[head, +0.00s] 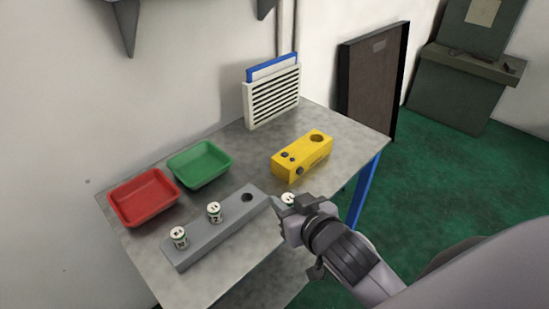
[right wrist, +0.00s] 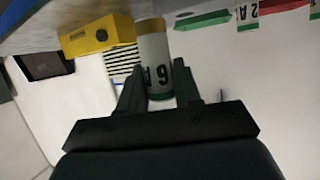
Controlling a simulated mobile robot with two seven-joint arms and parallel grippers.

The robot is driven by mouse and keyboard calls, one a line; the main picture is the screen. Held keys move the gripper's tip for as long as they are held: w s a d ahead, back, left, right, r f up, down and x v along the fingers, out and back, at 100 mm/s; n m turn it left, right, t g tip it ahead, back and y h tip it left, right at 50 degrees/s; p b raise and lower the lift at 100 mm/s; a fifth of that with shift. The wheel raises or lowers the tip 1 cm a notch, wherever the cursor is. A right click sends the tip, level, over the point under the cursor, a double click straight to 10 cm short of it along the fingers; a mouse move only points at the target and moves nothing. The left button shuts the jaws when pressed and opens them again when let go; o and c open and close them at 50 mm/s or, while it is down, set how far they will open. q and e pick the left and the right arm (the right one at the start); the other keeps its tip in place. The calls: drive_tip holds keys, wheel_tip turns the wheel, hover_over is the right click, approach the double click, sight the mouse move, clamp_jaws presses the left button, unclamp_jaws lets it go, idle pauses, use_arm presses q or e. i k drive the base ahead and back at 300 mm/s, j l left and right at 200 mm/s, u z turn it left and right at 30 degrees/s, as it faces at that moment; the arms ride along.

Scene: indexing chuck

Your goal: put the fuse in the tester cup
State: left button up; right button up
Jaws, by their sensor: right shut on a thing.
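My right gripper (head: 281,204) is shut on a fuse (head: 288,198), a white cylinder with dark print. In the right wrist view the fuse (right wrist: 155,62) sits between both fingers (right wrist: 159,92), with a tan end and a partly covered label. The yellow tester (head: 298,158) stands on the table beyond the gripper, apart from the fuse. Its round, dark cup opening (head: 317,136) is at its far right end and looks empty. The tester also shows in the right wrist view (right wrist: 97,37). My left gripper is not in view.
A grey block (head: 205,247) holds two fuses (head: 179,237) (head: 214,212) and has one empty hole (head: 246,198). A red tray (head: 145,197) and a green tray (head: 200,163) look empty. A white slotted rack (head: 273,97) stands behind the tester. The table's right edge is near the gripper.

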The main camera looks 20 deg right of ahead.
sight(315, 146)
drive_tip(key=k, duration=0.4)
drive_tip(key=k+u, duration=0.15)
drive_tip(key=u, duration=0.2)
drive_tip(key=k+u, duration=0.1)
drive_tip(key=u, duration=0.25)
drive_tip(key=l+u, duration=0.5)
drive_tip(key=l, duration=2.95)
drive_tip(key=k, duration=0.05)
